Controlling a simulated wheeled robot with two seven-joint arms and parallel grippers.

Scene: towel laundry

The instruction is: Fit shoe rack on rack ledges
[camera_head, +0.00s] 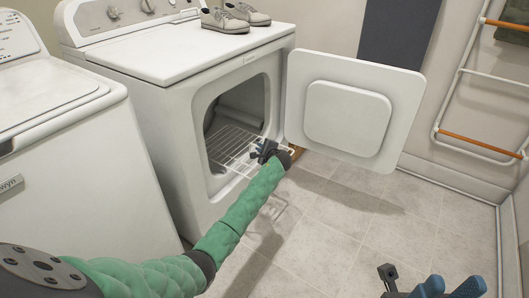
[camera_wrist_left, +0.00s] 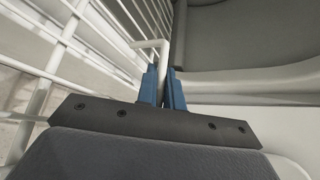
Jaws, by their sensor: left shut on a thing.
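The white wire shoe rack (camera_head: 232,146) lies partly inside the open dryer drum and sticks out through the door opening. My left gripper (camera_head: 266,150) is at its outer end, in front of the opening. In the left wrist view, the blue fingers of my left gripper (camera_wrist_left: 163,88) are shut on a white rod of the shoe rack (camera_wrist_left: 62,45). The rack ledges cannot be told apart in the dark drum. My right gripper (camera_head: 388,272) shows only in part at the bottom right of the head view; its jaw state is unclear.
The dryer (camera_head: 180,120) has its door (camera_head: 350,112) swung open to the right. Grey shoes (camera_head: 225,20) stand on top of it. A washer (camera_head: 60,150) is at the left. A wall rack (camera_head: 480,148) hangs at the right. The tiled floor (camera_head: 330,235) is clear in front.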

